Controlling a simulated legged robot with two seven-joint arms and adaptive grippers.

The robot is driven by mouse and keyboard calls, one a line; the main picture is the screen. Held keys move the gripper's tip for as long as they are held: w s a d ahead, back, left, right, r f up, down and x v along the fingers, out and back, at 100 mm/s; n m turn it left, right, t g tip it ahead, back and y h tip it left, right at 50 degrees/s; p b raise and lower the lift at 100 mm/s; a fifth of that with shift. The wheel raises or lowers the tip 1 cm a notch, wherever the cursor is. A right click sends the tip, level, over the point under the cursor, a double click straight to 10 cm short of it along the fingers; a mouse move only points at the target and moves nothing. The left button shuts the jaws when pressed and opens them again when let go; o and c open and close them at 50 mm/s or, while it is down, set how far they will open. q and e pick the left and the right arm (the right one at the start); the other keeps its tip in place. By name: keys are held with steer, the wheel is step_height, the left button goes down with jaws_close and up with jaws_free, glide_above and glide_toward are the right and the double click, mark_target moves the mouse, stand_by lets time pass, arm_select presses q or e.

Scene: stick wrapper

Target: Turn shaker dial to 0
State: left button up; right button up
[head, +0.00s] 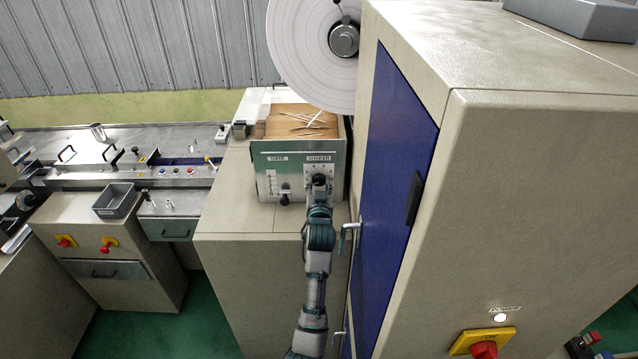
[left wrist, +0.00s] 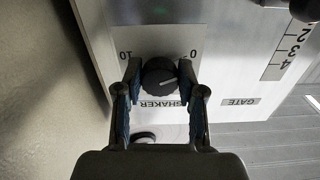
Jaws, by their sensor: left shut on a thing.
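The black shaker dial (left wrist: 158,77) sits on a pale panel in the left wrist view. Its labels look upside down there, with 10 at the upper left and 0 at the upper right. A light pointer line on the dial points right and slightly up, toward the 0 side; I cannot tell whether it lines up exactly. My left gripper (left wrist: 160,75) is shut on the dial, one finger on each side. In the head view the left gripper (head: 318,187) reaches the front panel (head: 262,172) below the SHAKER label and mostly hides the dial. My right gripper is not in view.
The gate slider (head: 284,198) is left of the dial on the same panel. A hopper of wooden sticks (head: 300,120) lies above. A tall cabinet with a blue door (head: 395,170) and a protruding handle (head: 350,228) stands close right of my arm.

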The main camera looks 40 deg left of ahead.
arm_select(q)
steer(key=o, duration=1.1)
steer(key=shift+o, duration=0.2)
steer(key=v, duration=1.2)
steer(key=shift+w, duration=0.1)
